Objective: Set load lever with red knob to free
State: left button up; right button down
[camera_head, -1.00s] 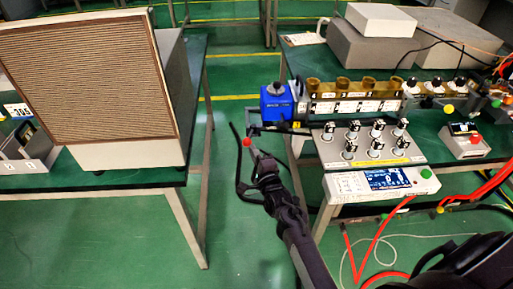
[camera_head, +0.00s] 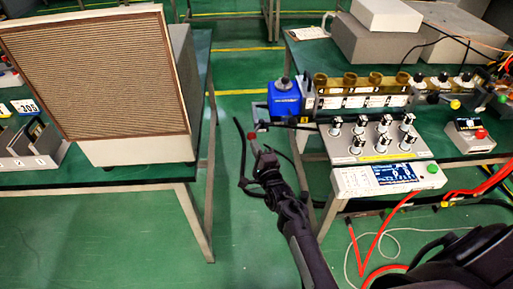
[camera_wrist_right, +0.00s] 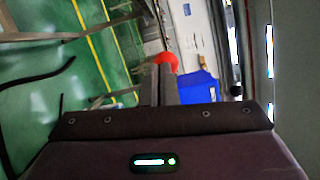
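The red knob (camera_head: 252,136) sits at the end of a small grey lever at the left side of the blue block (camera_head: 284,100), on the left end of the right bench. My right gripper (camera_head: 254,148) comes from below, close to the knob. My left gripper is not in view.
A control panel with several black-and-white knobs (camera_head: 375,140) and a display unit (camera_head: 388,178) lie right of the lever. A large grilled box (camera_head: 85,85) stands on the left table. Red cables (camera_head: 375,235) hang below the right bench. Green floor is free between the tables.

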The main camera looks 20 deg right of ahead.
jog(key=shift+w+a+r, duration=0.15)
jog(key=shift+a+r, duration=0.15)
jog(key=shift+a, duration=0.1)
jog(key=s+p, duration=0.5)
jog(key=s, duration=0.3)
jog(key=s+a+f+n+g+y, duration=0.1)
jog(key=s+a+f+n+g, duration=0.25)
jog(key=f, duration=0.55)
jog(key=s+a+f+n+g+y, duration=0.1)
jog(key=s+f+n+g, duration=0.25)
jog(key=s+f, duration=0.45)
jog(key=s+a+f+n+g+y, duration=0.1)
jog(key=s+a+f+n+g, duration=0.25)
jog(key=f, duration=0.65)
jog(key=s+d+f+n+g, duration=0.2)
jog(key=s+f+n, duration=0.2)
jog(key=s, duration=0.5)
jog(key=s+d+f+n+g+h, duration=0.1)
jog(key=s+f+n, duration=0.3)
jog(key=s, duration=0.6)
jog(key=s+d+f+n+g, duration=0.3)
jog(key=s+f+n+g, duration=0.1)
jog(key=s, duration=0.6)
notch_tip(320, 180, down, 2)
jog(key=shift+d+f+n+h, duration=0.1)
jog(key=shift+d+n+h, duration=0.25)
jog(key=shift+n+h, duration=0.1)
